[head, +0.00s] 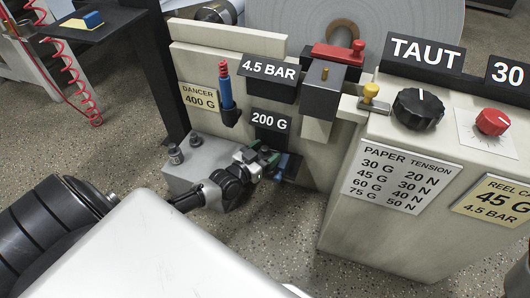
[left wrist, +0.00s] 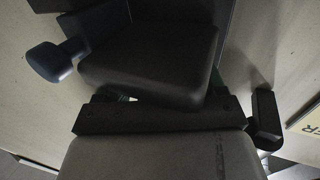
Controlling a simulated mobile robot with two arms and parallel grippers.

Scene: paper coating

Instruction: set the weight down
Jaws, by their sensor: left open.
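My left gripper (head: 266,162) reaches in low, in front of the machine and under the 200 G display (head: 270,121). It is open, at a dark piece with a blue part (head: 291,166). The left wrist view shows a dark block (left wrist: 150,55) close beyond the gripper body, with a blue knob (left wrist: 48,62) at its left. I cannot tell whether this block is the weight or its holder, or whether the fingers touch it. Two small dark knobbed pieces, which look like weights (head: 176,153), stand on a grey block (head: 205,155) left of the gripper.
The machine's beige panel (head: 335,150) rises behind and right of my gripper. A console with a black dial (head: 418,108) stands right. Speckled floor (head: 130,140) is clear at left.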

